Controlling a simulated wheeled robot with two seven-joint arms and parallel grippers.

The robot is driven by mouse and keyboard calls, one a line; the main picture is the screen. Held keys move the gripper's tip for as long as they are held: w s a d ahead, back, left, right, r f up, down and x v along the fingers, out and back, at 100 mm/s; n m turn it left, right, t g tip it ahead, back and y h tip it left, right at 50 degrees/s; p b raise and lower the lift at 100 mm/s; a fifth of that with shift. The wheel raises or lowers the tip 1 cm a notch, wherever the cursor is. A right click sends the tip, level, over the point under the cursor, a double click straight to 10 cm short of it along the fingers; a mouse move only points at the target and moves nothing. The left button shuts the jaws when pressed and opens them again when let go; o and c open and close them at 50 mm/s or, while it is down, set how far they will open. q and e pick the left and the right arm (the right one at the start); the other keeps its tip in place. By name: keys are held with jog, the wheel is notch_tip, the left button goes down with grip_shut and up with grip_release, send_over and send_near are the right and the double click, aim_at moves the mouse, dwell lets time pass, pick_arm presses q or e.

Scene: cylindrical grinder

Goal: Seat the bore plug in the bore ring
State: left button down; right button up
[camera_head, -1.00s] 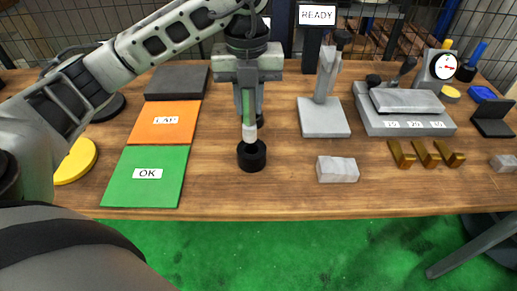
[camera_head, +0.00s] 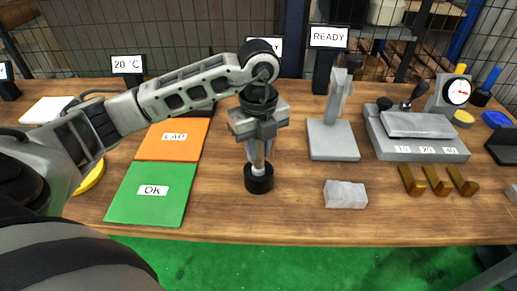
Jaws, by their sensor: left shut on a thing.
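The black bore ring (camera_head: 259,184) stands upright on the wooden table, right of the green OK mat. My left gripper (camera_head: 259,156) is directly above it, pointing down and shut on the bore plug (camera_head: 258,168). Only the plug's pale lower part shows between and below the fingers. It stands about upright, with its lower end at the ring's opening. I cannot tell how deep it sits, because the ring's wall hides the end. My right gripper is not in view.
The green OK mat (camera_head: 170,205) and orange LAP mat (camera_head: 150,150) lie to the left. A pale grey block (camera_head: 345,196) lies right of the ring. A grey stand (camera_head: 333,141) is behind it. Gold V-shaped pieces (camera_head: 437,186) lie further right. The table's front edge is near the ring.

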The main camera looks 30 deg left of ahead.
pick_arm(q)
jog(key=shift+f, duration=0.45)
jog(key=shift+f, duration=0.15)
jog(key=c, duration=1.3)
grip_release()
jog(key=shift+o, duration=0.2)
